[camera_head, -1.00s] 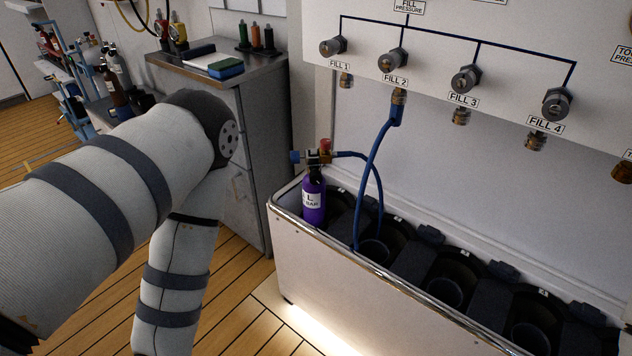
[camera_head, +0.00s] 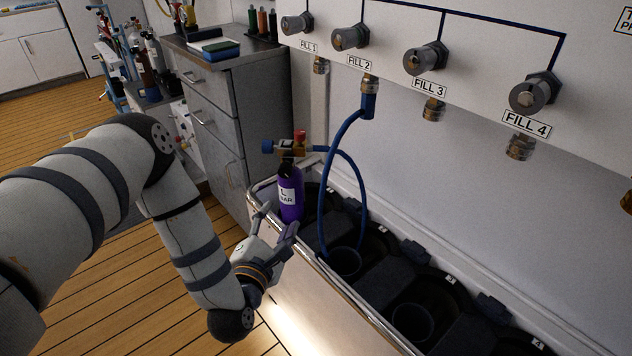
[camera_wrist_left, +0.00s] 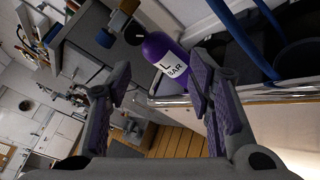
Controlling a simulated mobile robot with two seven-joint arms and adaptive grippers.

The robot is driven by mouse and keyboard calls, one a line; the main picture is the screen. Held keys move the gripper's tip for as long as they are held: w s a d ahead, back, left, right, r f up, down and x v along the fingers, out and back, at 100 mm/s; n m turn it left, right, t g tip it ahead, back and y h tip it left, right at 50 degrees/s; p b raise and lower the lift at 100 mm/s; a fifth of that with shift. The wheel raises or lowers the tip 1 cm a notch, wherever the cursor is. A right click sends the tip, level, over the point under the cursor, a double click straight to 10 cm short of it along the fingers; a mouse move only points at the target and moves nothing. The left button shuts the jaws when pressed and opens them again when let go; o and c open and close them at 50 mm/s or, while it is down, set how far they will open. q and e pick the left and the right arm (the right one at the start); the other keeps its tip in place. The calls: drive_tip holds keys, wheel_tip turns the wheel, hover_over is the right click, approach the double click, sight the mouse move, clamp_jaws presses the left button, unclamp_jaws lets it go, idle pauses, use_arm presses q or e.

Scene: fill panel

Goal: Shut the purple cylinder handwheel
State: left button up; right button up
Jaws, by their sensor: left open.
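The purple cylinder (camera_head: 290,194) stands upright at the left end of the fill trough, with a white label. On its valve are a blue knob (camera_head: 267,146) facing left and a red cap (camera_head: 299,135) on top; which is the handwheel is not certain. A blue hose (camera_head: 342,138) runs from the valve side to FILL 2. My left gripper (camera_head: 279,219) is open and empty, low in front of the cylinder. In the left wrist view the cylinder (camera_wrist_left: 164,58) shows between the spread fingers, beyond them, with the blue knob (camera_wrist_left: 105,38) above left. My right gripper is out of view.
The fill panel knobs (camera_head: 349,37) are above the trough. The trough's metal rim (camera_head: 335,283) is close to my left gripper. A grey cabinet (camera_head: 222,125) stands behind left of the cylinder. The wood floor in front is clear.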

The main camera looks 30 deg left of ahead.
sight(285, 173)
use_arm(q)
drive_tip(key=w+a+n, duration=0.1)
drive_tip(key=w+a, duration=0.1)
drive_tip(key=w, duration=0.2)
drive_tip(key=w+a+r, duration=0.1)
drive_tip(key=w, duration=0.3)
drive_tip(key=w+a+r+n+y, duration=0.1)
drive_tip(key=w+a, duration=0.1)
drive_tip(key=w, duration=0.2)
drive_tip(key=shift+w+a+n+t+b, duration=0.15)
drive_tip(key=shift+a+n+t+b, duration=0.15)
drive_tip(key=shift+t+b, duration=0.1)
clamp_jaws()
